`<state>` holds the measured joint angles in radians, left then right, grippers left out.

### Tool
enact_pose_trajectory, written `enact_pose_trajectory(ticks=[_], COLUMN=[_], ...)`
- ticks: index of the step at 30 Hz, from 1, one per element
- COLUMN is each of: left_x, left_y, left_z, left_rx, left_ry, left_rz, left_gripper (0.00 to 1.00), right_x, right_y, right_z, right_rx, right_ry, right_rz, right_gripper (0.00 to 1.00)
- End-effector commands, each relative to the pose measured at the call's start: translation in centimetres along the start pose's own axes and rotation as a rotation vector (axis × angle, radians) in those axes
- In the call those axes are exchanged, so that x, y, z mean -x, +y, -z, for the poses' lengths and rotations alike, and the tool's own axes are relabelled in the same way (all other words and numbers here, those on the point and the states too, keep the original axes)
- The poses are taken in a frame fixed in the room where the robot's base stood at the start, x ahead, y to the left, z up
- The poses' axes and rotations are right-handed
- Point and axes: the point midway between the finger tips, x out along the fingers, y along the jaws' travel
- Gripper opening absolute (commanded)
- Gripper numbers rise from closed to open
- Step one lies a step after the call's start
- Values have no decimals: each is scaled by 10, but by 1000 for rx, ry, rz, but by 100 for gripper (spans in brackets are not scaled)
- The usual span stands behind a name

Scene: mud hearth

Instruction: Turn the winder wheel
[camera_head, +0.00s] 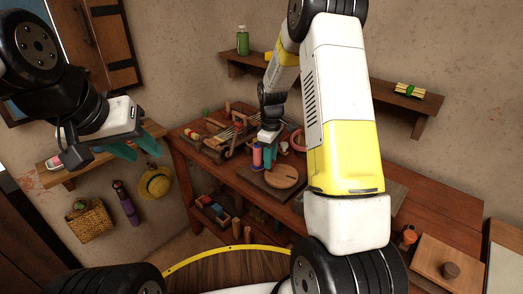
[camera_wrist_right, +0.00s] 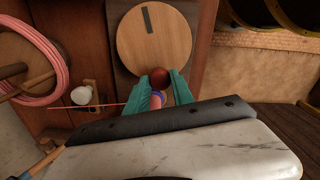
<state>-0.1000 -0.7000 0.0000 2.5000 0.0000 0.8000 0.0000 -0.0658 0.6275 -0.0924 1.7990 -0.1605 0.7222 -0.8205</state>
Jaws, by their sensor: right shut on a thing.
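The winder wheel (camera_head: 283,176) is a round, pale wooden disc on a dark board on the workbench. In the right wrist view, the wheel (camera_wrist_right: 153,45) has a dark slot near its far edge and a dark red knob (camera_wrist_right: 153,76) at its near edge. My right gripper (camera_wrist_right: 160,88) has its teal fingers shut on this knob; the fingers partly hide it. In the head view, my right gripper (camera_head: 269,150) is at the wheel's far left edge, beside a pink spool (camera_head: 257,156). My left gripper (camera_head: 135,147) is raised at the left, open and empty.
A coil of pink cord (camera_wrist_right: 35,60) and a white knob (camera_wrist_right: 81,95) lie left of the wheel. Tools clutter the bench (camera_head: 440,207) at its left end. A wall shelf (camera_head: 405,97) is behind. My right arm hides part of the bench.

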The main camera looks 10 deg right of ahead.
Motion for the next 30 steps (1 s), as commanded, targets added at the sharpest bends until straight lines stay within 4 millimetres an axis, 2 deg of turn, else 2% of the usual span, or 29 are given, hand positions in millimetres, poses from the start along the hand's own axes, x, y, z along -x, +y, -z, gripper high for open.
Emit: enact_pose_trajectory(ticks=[14,30], left_x=[0,0], left_y=[0,0], left_z=[0,0], left_rx=[0,0], left_ry=[0,0], left_rz=[0,0], left_gripper=[36,36], right_x=[1,1], right_y=[20,37], right_z=[-4,-19], right_rx=[-452,-964], right_ry=[1,1], right_rz=[-2,-2], right_gripper=[0,0])
